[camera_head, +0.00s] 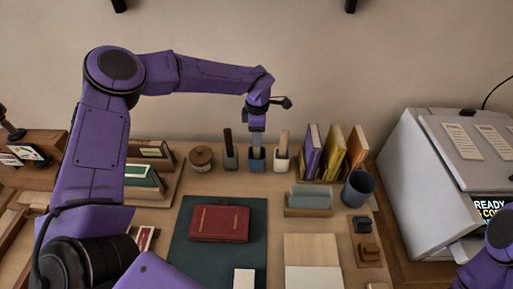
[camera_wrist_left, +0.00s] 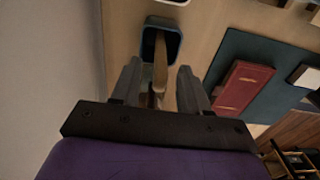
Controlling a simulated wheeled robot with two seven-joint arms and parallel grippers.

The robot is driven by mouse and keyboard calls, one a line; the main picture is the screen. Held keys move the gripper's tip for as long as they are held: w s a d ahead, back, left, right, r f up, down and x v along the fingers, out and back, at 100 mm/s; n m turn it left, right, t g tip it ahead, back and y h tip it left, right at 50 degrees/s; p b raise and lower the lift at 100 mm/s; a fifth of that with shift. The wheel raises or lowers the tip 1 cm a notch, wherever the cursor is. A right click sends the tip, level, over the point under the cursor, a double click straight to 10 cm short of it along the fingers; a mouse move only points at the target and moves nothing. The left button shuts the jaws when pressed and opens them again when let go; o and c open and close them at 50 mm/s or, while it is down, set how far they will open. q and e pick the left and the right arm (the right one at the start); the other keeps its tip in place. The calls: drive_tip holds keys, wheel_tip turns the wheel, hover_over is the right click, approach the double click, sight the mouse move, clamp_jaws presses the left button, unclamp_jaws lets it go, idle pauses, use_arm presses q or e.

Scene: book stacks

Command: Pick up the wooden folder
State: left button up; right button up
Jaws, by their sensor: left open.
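A wooden folder (camera_wrist_left: 160,65) stands upright in a dark blue square cup (camera_wrist_left: 151,32) in the left wrist view. The cup also shows in the head view (camera_head: 256,160), in the middle of three holders at the back of the desk. My left gripper (camera_head: 257,145) points down over this cup. In the left wrist view its two fingers (camera_wrist_left: 160,78) are open, one on each side of the folder, with gaps visible. In the head view the fingers hide most of the folder. My right gripper is out of view; only part of that arm shows at the lower right.
A grey holder (camera_head: 231,160) with a dark stick stands left of the cup. A white holder (camera_head: 282,161) with a pale stick stands close on the right. Upright books (camera_head: 333,152) are farther right. A red book (camera_head: 219,223) lies on a dark green mat (camera_head: 256,212).

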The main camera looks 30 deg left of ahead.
use_arm(q)
drive_tip(key=shift+f, duration=1.1)
clamp_jaws()
drive_tip(key=shift+r, duration=0.15)
